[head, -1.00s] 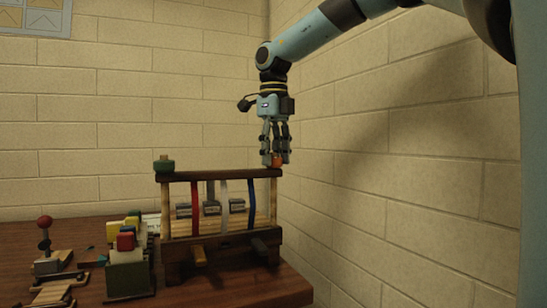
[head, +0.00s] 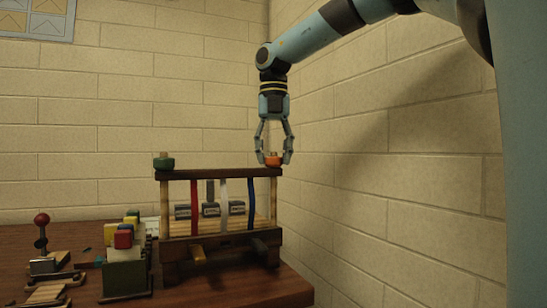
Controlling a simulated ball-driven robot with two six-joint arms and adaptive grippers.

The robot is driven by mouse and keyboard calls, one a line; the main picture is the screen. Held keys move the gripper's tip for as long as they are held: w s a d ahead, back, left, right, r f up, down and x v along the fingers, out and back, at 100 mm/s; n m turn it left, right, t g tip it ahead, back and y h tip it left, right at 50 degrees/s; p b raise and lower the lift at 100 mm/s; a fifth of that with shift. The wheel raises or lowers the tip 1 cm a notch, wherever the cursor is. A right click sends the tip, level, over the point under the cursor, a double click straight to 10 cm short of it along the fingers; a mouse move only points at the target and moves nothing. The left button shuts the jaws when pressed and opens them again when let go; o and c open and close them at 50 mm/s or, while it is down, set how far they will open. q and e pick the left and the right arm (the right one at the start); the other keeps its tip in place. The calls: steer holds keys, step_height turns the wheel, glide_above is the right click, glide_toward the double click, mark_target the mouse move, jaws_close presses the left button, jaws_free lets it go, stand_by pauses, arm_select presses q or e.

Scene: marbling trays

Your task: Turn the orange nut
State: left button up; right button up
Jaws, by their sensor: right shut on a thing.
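The orange nut (head: 273,160) sits on top of the right post of a wooden press-like frame (head: 218,175). My right gripper (head: 273,158) points straight down from above, with one finger on each side of the orange nut, and is shut on it. A green nut (head: 164,162) sits on top of the frame's left post. My left gripper is not in view.
The frame stands on a brown table (head: 110,232) near its right edge, close to the brick wall. Red, white and blue strips hang in the frame. A box of coloured blocks (head: 125,270) and a red-knobbed lever (head: 42,220) stand to the left.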

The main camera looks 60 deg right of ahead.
steer(key=shift+m, duration=0.9)
steer(key=o, duration=1.2)
step_height(320, 180, up, 12)
steer(key=shift+f, duration=0.1)
